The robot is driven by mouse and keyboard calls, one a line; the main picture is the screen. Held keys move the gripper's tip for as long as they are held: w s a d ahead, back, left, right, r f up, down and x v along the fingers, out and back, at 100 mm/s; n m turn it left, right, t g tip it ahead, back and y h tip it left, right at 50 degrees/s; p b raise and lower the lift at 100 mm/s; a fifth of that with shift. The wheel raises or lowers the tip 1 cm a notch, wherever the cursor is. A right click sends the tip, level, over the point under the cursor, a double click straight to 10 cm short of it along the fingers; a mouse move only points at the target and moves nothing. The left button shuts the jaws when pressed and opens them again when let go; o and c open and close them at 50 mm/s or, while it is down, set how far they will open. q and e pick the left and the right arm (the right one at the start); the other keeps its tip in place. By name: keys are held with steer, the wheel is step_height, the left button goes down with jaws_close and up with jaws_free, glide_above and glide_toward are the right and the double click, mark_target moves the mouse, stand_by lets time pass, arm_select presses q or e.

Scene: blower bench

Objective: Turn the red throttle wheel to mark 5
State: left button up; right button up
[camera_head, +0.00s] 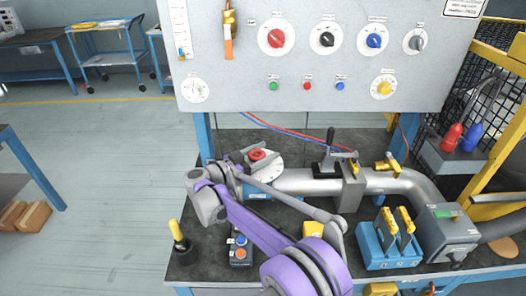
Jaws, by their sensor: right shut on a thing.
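The red throttle wheel (257,155) sits on a round white dial plate (272,167) at the left end of the silver pipe on the bench. My right gripper (250,160) reaches it from the left and is shut on it. My purple and grey right arm covers part of the bench in front of the wheel. The gripper hides part of the wheel and dial. The marks on the dial are too small to read, so I cannot tell the wheel's setting. My left gripper is out of view.
A grey panel with several knobs, including a red knob (277,39), stands behind the bench. A black lever (329,142) and yellow valve handle (386,164) are along the silver pipe (305,181). Blue switch block (388,250) is at right, button box (240,252) near front.

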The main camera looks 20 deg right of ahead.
steer(key=shift+s+m+g, duration=0.1)
steer(key=shift+m+g, duration=0.3)
steer(key=shift+g, duration=0.2)
steer(key=o, duration=1.4)
steer(key=v, duration=1)
steer(key=shift+s+a+f, duration=0.1)
steer(key=shift+a+f, duration=0.1)
steer(key=shift+a, duration=0.2)
